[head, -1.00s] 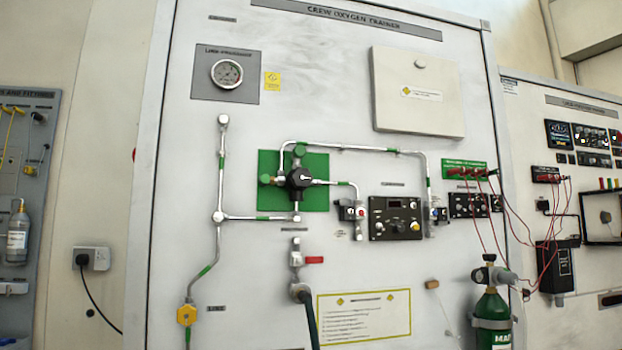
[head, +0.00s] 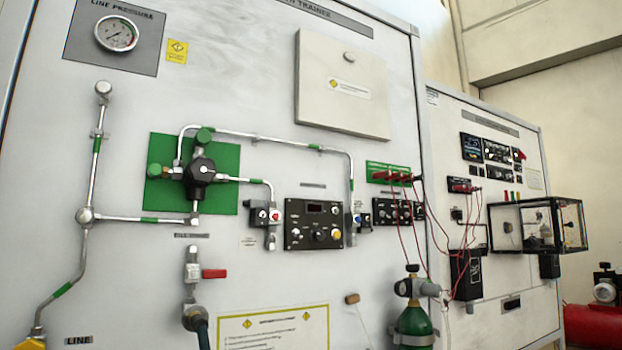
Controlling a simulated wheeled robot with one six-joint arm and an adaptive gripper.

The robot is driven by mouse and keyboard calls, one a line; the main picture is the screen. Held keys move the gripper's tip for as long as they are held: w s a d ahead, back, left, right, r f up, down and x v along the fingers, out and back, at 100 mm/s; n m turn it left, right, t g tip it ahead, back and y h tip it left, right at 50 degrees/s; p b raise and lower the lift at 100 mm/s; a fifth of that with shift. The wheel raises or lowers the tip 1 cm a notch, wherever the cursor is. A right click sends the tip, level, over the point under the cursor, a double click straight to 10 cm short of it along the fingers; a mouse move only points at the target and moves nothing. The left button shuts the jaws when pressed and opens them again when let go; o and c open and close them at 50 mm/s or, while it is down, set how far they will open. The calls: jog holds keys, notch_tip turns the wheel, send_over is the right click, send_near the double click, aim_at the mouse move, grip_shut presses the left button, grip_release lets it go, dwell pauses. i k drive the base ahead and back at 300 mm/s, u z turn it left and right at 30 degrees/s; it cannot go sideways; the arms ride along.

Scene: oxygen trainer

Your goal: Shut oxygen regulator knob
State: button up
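The oxygen regulator has a dark, lobed knob (head: 201,172) at its centre. It sits in front of a green backing plate (head: 222,192) on the white trainer panel (head: 262,92). Silver pipes run from the regulator up, down and right. Whether the knob is turned open or shut cannot be told. My gripper is not in view.
A pressure gauge (head: 116,34) is at the upper left. A red-handled valve (head: 213,273) with a hose is below the regulator. A green cylinder (head: 414,322) stands at the lower right, near red cables (head: 412,230). A clear-walled box (head: 540,226) juts out at right.

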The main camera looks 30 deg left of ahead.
aim_at(203, 170)
jog(key=z, duration=1.4)
jog(key=k, duration=0.75)
jog(key=u, duration=1.65)
